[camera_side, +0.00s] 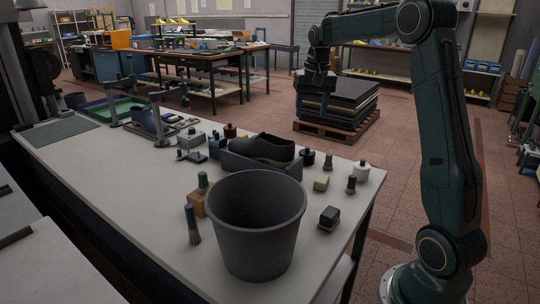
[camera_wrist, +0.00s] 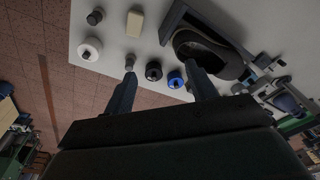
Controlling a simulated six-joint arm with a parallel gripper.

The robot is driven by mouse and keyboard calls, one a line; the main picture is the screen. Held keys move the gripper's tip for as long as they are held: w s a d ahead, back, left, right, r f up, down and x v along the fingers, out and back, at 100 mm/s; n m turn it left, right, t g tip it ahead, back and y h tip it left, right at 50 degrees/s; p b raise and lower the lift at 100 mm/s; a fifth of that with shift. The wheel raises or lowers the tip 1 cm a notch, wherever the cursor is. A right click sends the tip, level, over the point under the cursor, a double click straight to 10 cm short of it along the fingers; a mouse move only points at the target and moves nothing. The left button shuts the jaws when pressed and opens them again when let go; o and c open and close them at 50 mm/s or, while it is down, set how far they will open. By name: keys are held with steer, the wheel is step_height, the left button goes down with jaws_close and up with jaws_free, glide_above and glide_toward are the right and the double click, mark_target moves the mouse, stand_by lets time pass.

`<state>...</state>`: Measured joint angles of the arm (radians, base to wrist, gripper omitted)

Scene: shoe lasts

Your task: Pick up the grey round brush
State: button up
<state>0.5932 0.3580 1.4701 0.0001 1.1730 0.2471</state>
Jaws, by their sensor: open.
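A small dark grey round piece, which looks like the grey round brush (camera_side: 351,185), stands upright on the right part of the table in the side view. In the wrist view its round top (camera_wrist: 95,17) shows at the upper left, beside a white pot. My gripper (camera_side: 316,92) hangs raised beyond the table's far edge in the side view. In the wrist view my gripper (camera_wrist: 160,68) is open and empty, its two fingers apart, with the brush well off to the upper left. Another brush with a dark blue handle (camera_side: 193,224) stands near the bucket.
A dark shoe (camera_side: 262,150) lies in a grey tray (camera_side: 290,172). A large grey bucket (camera_side: 255,232) stands at the front. A dark-topped block (camera_side: 329,217) sits right of it.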

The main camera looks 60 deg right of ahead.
steer(key=d+f+m, duration=0.2)
steer(key=d+f, duration=0.3)
steer(key=d, duration=0.3)
steer(key=m+g, duration=0.1)
steer(key=m, duration=0.1)
glide_above(329, 154)
step_height(329, 154, down, 6)
steer(key=shift+s+d+y, duration=0.1)
steer(key=shift+y, duration=0.3)
steer(key=shift+f, duration=0.15)
steer(key=shift+f, duration=4.25)
steer(key=shift+f, duration=2.55)
steer(key=c, duration=1.1)
